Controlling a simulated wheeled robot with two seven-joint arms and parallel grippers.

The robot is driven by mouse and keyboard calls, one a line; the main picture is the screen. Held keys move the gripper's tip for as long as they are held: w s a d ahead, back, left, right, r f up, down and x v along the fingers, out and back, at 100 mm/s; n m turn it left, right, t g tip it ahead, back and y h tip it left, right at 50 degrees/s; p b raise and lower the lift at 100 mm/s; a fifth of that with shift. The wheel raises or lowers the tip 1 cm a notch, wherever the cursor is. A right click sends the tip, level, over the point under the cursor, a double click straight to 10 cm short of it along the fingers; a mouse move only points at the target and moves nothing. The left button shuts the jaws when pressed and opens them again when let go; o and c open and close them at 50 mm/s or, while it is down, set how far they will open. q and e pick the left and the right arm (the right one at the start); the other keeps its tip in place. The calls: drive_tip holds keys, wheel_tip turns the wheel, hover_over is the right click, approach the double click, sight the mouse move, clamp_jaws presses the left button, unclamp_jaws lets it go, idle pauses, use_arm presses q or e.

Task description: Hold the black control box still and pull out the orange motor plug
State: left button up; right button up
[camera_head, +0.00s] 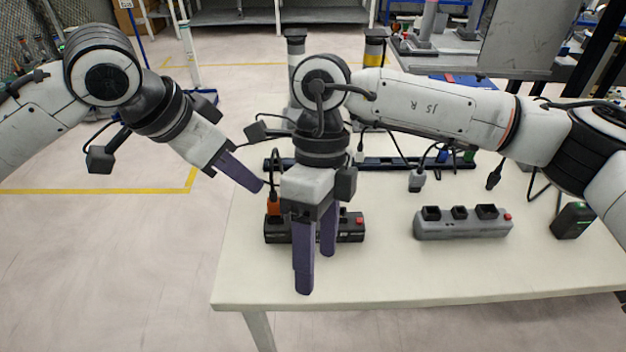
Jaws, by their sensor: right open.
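The black control box (350,232) lies on the white table, with a red button at its right end. The orange motor plug (273,206) stands upright at the box's left end, with a dark cable rising from it. My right gripper (316,270) points down with its purple fingers apart and empty. Both fingers cover the middle of the box in this view; I cannot tell whether they touch it. My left gripper (259,187) points down and right, its tips just left of and above the orange plug. Its fingers overlap, so its opening is unclear.
A grey socket box (463,224) with a red button stands to the right. A black block (572,220) is at the far right. A black rail (390,163) runs behind. The table's front strip is clear.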

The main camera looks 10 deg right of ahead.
sight(273, 192)
drive_tip(key=w+d+n+t, duration=0.4)
drive_tip(key=w+d+n, duration=0.15)
drive_tip(key=w, duration=0.75)
drive_tip(key=shift+m+h, duration=0.35)
drive_tip(key=shift+h, duration=0.05)
drive_tip(key=f, duration=0.9)
drive_tip(key=shift+w+d+f, duration=0.15)
drive_tip(key=shift+w+d, duration=0.05)
drive_tip(key=c, duration=1.3)
use_arm(q)
wheel_tip(273, 192, up, 4)
drive_tip(key=d+n+y, duration=0.2)
drive_tip(key=x, duration=1.2)
